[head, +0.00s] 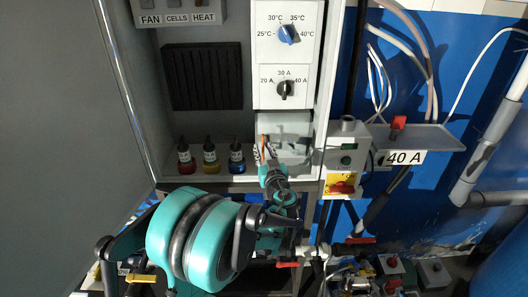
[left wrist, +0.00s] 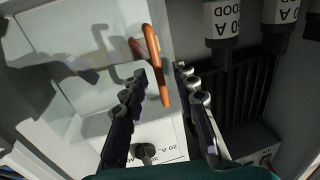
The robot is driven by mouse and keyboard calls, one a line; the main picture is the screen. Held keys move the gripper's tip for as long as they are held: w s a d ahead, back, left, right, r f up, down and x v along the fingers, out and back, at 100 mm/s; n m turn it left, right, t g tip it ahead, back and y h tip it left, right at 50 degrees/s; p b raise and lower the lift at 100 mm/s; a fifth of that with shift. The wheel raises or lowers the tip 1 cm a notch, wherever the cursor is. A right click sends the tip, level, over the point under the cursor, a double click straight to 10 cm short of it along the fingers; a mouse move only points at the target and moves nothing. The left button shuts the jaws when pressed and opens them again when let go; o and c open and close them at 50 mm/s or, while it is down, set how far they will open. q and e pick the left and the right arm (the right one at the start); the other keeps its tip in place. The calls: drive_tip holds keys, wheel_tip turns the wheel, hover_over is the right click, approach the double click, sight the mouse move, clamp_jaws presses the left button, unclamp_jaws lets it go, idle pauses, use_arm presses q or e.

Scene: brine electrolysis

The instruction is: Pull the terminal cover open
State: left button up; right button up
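The terminal cover (head: 292,127) is a pale panel low in the cabinet, under the knob panel. Its orange handle (head: 264,146) is at its left edge, and the cover looks closed. In the left wrist view the handle (left wrist: 155,65) stands out from the pale cover (left wrist: 85,40). My left gripper (head: 267,160) is right at the handle and hides part of it in the head view. Its two dark fingers (left wrist: 161,76) are apart, with the handle between their tips and a visible gap on the right side. I cannot tell whether the left finger touches it. My right gripper is not seen.
A switch box (head: 345,150) and a shelf marked 40 A (head: 425,138) are to the right. A knob panel (head: 284,88) is above.

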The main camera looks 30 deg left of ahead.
use_arm(q)
drive_tip(key=shift+c, duration=0.4)
clamp_jaws()
drive_tip(key=shift+d, duration=0.1)
